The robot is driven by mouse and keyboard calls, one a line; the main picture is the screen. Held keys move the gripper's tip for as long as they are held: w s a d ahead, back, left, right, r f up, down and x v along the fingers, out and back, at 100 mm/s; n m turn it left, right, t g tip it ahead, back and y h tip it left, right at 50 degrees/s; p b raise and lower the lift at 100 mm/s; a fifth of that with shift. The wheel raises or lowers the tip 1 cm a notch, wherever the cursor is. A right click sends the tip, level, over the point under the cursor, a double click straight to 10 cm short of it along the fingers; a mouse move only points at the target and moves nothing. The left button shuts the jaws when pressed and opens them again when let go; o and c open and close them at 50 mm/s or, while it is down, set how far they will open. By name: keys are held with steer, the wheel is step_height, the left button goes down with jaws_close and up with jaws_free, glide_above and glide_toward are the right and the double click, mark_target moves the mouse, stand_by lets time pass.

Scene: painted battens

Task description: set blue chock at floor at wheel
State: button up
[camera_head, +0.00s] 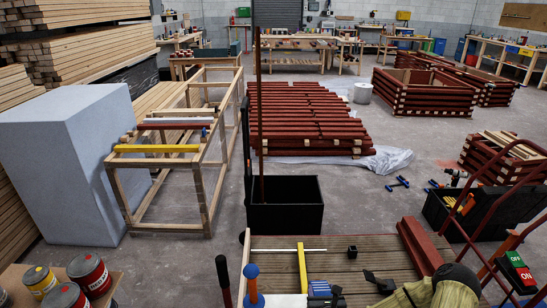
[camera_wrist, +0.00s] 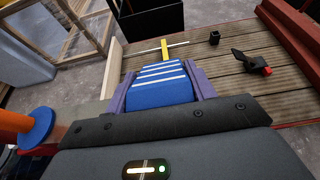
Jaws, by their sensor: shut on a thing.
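The blue chock (camera_wrist: 160,88), a blue wedge-like block with pale stripes, is between the purple fingers of my gripper (camera_wrist: 161,96) in the wrist view. The fingers press on its two sides. It also shows at the bottom of the head view (camera_head: 319,288), above or at the near edge of the slatted wooden deck (camera_head: 350,258). I cannot tell whether it touches the deck. My gripper is hard to make out in the head view. I cannot pick out a wheel for certain in either view. The grey concrete floor (camera_head: 222,225) shows left of the deck.
A yellow batten (camera_head: 302,268), a small black block (camera_head: 352,252) and a black piece with a red part (camera_wrist: 252,62) lie on the deck. A black bin (camera_head: 285,205) stands behind it. Paint tins (camera_head: 88,272) stand at lower left. A red tubular frame (camera_head: 495,195) rises at right.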

steer(key=s+r+p, duration=0.2)
steer(key=r+p, duration=0.5)
steer(key=r, duration=0.1)
steer(key=s+r+p, duration=0.2)
steer(key=r+p, duration=0.5)
steer(key=p, duration=0.1)
steer(key=shift+s+r+p, duration=0.3)
steer(key=shift+s+r, duration=0.05)
steer(key=shift+a, duration=0.1)
steer(key=f, duration=0.2)
steer(key=s+f, duration=0.1)
steer(key=f, duration=0.2)
steer(key=shift+s+f, duration=0.25)
steer(key=shift+f, duration=0.1)
